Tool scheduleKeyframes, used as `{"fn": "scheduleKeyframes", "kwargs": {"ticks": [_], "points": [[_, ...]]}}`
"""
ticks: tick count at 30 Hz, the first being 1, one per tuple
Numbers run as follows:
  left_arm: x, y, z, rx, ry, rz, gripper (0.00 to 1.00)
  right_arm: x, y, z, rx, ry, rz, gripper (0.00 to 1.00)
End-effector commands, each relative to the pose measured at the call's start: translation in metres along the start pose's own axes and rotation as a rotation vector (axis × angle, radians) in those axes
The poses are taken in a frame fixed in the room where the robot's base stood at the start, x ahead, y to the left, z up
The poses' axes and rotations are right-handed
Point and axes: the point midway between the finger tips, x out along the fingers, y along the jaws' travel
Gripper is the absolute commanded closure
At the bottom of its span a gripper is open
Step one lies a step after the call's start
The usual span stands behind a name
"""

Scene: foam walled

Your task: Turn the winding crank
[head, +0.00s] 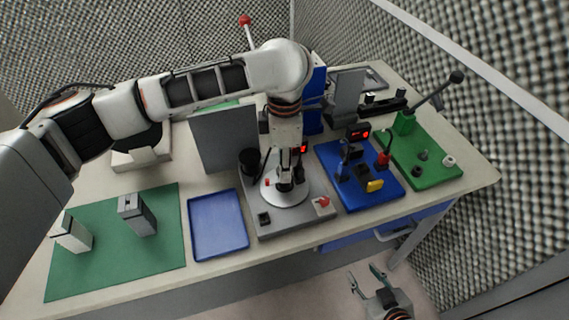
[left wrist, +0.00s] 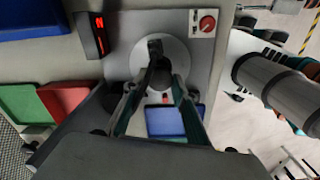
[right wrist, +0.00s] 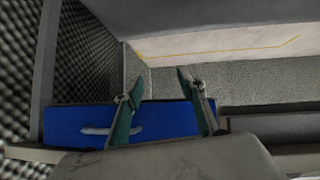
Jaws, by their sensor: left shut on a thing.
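The winding unit is a grey base plate (head: 262,228) with a round white disc (head: 272,197) and a dark crank on it. In the left wrist view the crank (left wrist: 155,50) stands over the white disc (left wrist: 176,55). My left gripper (head: 287,182) points down over the disc; in the left wrist view (left wrist: 157,80) its fingers close in on the crank's dark handle. The gripper hides much of the crank in the head view. My right gripper (head: 367,275) is open and empty, off the table's front edge; the right wrist view shows its fingers apart (right wrist: 160,82).
A blue tray (head: 218,225) and a green mat (head: 165,252) with two grey blocks lie left of the unit. A blue board (head: 353,195) with switches and a green board (head: 440,170) with a lever stand right. A grey panel (head: 225,140) rises behind.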

Motion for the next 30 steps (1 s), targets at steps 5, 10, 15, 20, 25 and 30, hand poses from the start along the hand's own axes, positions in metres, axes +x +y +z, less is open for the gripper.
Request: {"fn": "scheduleKeyframes", "kwargs": {"ticks": [5,10,15,20,25,30], "points": [[-0.001,0.0006,0.0004,0.058,-0.001,0.002,0.94,-0.0001,0.0002,0.0001,-0.001,0.0,0.0,0.6],[-0.0009,0.0006,0.0003,0.097,-0.001,0.002,0.94,-0.0003,0.0015,0.0008,-0.006,-0.001,0.0,0.6],[-0.001,0.0006,0.0003,0.117,-0.001,0.002,0.94,-0.0006,0.0035,0.0019,-0.013,-0.002,-0.001,0.6],[-0.001,0.0006,0.0003,0.124,-0.001,0.002,0.94,-0.0007,0.0038,0.002,-0.014,-0.002,-0.001,0.6],[-0.0009,0.0006,0.0003,0.125,-0.001,0.002,0.94,-0.0006,0.0034,0.0018,-0.013,-0.002,0.0,0.6],[-0.0009,0.0006,0.0003,0.124,-0.001,0.002,0.7,-0.0004,0.0022,0.0012,-0.008,-0.001,0.0,0.6]]}}
